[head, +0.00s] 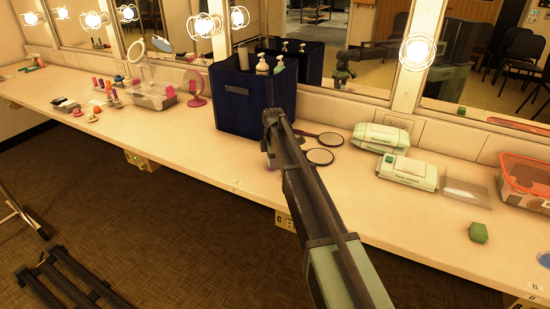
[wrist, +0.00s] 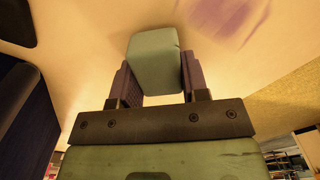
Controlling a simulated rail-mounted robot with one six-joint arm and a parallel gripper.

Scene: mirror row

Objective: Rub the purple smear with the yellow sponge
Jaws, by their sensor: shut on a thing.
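My gripper (wrist: 155,78) is shut on a pale grey-green block (wrist: 154,58) with rounded edges, shaped like a sponge. It does not look yellow here, and I see no clearly yellow sponge in either view. The purple smear (wrist: 225,18) is on the pale counter, at the top right of the wrist view, to the right of the block and apart from it in the picture. In the head view my gripper (head: 268,148) is beside the navy bin, mostly behind my arm. I cannot tell whether the block touches the counter.
The navy bin (head: 240,112) with bottles stands just left of my gripper. Two hand mirrors (head: 319,157) lie to the right, then pale green cases (head: 407,172), a green block (head: 478,232) and an orange-rimmed tub (head: 524,182). The mirrors line the back wall.

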